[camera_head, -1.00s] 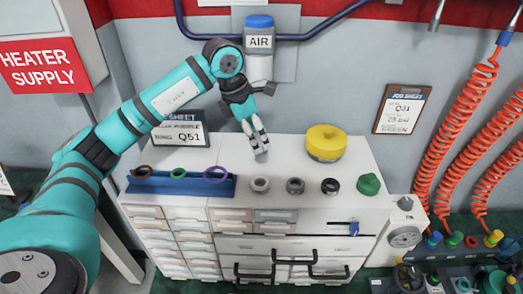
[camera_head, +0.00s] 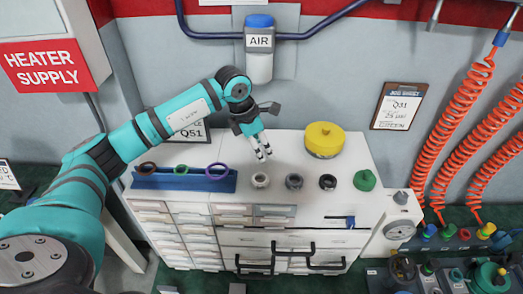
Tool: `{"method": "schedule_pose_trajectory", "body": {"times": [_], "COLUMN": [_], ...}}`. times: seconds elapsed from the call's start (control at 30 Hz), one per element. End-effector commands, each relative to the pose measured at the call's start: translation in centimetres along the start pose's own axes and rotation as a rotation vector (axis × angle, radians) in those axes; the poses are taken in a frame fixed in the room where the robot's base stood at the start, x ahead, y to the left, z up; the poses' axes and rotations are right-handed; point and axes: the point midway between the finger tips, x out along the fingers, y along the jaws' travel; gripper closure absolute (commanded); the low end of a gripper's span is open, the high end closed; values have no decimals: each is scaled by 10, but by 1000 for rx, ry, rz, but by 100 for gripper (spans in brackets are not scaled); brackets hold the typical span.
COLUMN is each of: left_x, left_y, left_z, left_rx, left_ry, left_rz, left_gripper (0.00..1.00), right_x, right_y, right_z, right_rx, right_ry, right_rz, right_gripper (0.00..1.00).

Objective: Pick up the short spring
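No part is clearly recognisable as a short spring at this size. My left gripper (camera_head: 264,154) points down over the cabinet, just behind the light grey part in the picture. Its two fingers show slightly apart with nothing between them. My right gripper is not in view.
A blue rack (camera_head: 205,184) with brown, green and purple rings lies at the left of the cabinet top. A yellow round container (camera_head: 324,140) stands behind the row, and a green cap (camera_head: 365,180) at its right. A gauge (camera_head: 400,230) sits right of the cabinet.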

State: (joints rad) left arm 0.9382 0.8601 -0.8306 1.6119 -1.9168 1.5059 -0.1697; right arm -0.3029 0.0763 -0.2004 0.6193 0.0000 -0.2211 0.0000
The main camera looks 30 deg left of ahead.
Motion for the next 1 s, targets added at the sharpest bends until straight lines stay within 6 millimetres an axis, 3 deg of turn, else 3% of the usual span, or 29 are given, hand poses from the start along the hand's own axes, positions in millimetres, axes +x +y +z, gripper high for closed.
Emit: {"method": "schedule_pose_trajectory", "body": {"times": [0.03, 0.27, 0.57, 1.0], "left_x": [0, 0, -6, -80], "left_y": [0, 0, 1, 0], "left_z": [0, 0, 2, 26], "left_rx": [0, 0, 1, 0], "left_ry": [0, 0, -3, -4], "left_rz": [0, 0, 2, 2], "left_gripper": [69, 99, 99, 99], "right_x": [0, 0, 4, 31], "right_y": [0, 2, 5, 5], "right_z": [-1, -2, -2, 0], "right_rx": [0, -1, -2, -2], "right_ry": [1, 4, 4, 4], "right_rz": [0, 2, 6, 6], "right_gripper": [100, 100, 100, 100]}}
